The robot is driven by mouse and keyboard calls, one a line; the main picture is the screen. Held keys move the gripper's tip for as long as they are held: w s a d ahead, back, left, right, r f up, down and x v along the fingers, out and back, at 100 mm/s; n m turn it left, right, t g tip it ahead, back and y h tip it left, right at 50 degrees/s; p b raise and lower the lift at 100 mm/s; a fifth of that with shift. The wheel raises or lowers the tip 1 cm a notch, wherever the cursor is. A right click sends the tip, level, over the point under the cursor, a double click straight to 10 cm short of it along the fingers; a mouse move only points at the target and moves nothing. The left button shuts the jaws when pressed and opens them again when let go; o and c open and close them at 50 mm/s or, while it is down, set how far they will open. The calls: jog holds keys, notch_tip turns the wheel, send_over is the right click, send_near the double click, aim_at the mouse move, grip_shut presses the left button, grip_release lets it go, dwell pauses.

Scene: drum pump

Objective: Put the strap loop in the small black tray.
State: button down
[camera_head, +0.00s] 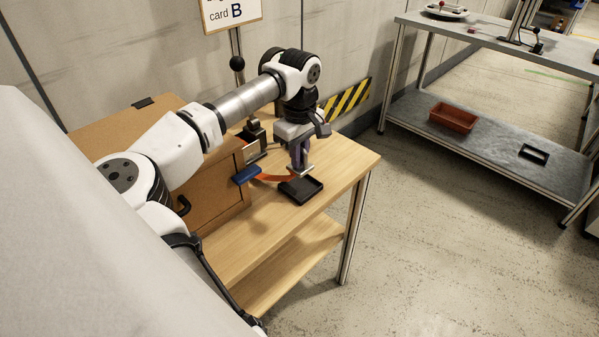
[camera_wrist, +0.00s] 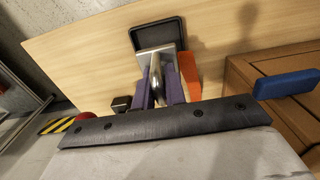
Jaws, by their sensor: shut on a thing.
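The small black tray (camera_head: 301,191) lies flat near the table's right end; it also shows in the wrist view (camera_wrist: 158,34). My gripper (camera_head: 300,170) points down just behind and above the tray. In the wrist view my purple fingers (camera_wrist: 160,90) are shut on a silver metal piece (camera_wrist: 158,66). My fingers hide where strap and metal meet. I see nothing in the tray.
A brown box (camera_head: 215,190) stands on the table (camera_head: 335,160) left of my gripper. A post with a black ball knob (camera_head: 237,63) stands behind my arm. A separate shelf at right holds a red bin (camera_head: 452,118) and another black tray (camera_head: 534,153).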

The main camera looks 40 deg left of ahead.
jog(key=shift+f, duration=3.05)
jog(key=shift+f, duration=0.1)
jog(key=shift+f, duration=0.15)
jog(key=c, duration=1.5)
grip_release()
jog(key=shift+o, duration=0.2)
